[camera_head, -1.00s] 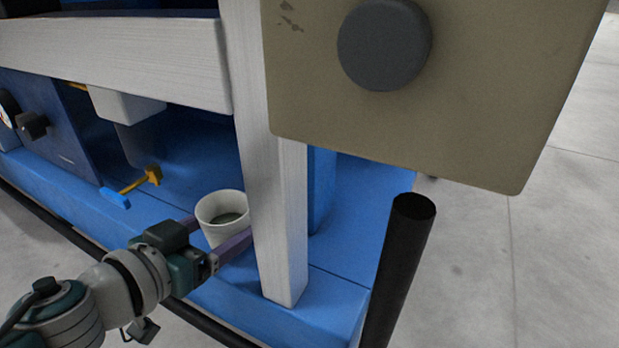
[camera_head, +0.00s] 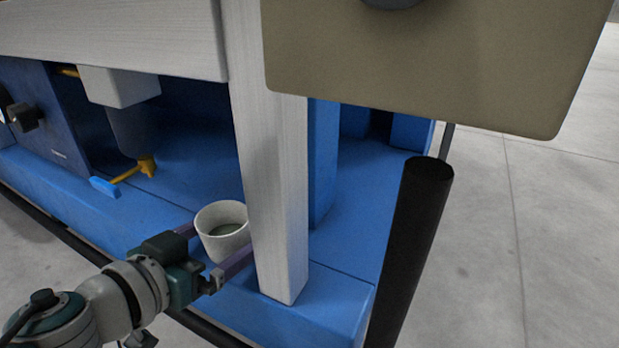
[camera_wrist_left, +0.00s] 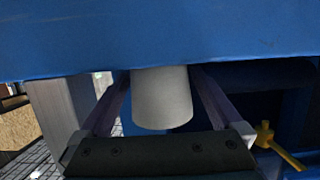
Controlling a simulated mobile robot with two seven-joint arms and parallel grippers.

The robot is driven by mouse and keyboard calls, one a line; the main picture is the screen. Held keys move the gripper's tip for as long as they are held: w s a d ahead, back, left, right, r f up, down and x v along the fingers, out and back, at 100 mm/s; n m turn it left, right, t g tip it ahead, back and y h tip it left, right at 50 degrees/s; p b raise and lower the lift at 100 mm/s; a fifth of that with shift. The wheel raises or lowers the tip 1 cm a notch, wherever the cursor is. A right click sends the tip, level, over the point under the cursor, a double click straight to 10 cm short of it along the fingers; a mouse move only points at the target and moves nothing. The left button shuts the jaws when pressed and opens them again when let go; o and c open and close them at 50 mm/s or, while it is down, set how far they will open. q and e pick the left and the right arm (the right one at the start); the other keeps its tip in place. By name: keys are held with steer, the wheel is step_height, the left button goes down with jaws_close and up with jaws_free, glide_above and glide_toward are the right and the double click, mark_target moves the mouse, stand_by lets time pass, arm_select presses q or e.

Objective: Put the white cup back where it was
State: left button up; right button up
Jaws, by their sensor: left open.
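The white cup (camera_head: 222,243) stands upright on the blue base (camera_head: 190,213), just left of the white upright post, with something dark greenish inside it. My left gripper (camera_head: 222,250) is open, one purple finger on each side of the cup. In the left wrist view the cup (camera_wrist_left: 162,98) sits between the two fingers (camera_wrist_left: 160,95), with a visible gap on each side. The far finger is partly hidden behind the cup in the head view. My right gripper is not in view.
The white post (camera_head: 272,190) stands close to the right of the cup. A beige panel (camera_head: 420,80) hangs at upper right, above a black cylinder (camera_head: 412,240). A yellow valve with a blue handle (camera_head: 125,178) is behind left, below a white block (camera_head: 118,86).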

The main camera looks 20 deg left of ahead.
arm_select(q)
steer(key=shift+s+r, duration=0.15)
steer(key=shift+r, duration=0.1)
steer(key=d+p+v, duration=0.1)
steer(key=p+v, duration=0.4)
steer(key=v, duration=0.6)
steer(key=w+a+r+n+g+y, duration=0.2)
steer(key=a+r+n+y, duration=0.1)
steer(key=a+r+y, duration=0.4)
steer(key=s+d+f+m+g+h, duration=0.2)
steer(key=s+d+m+g+h, duration=0.2)
steer(key=s+d+g, duration=0.5)
steer(key=s+d+h, duration=0.2)
steer(key=s+d, duration=0.1)
steer(key=d, duration=0.1)
steer(key=shift+f, duration=0.15)
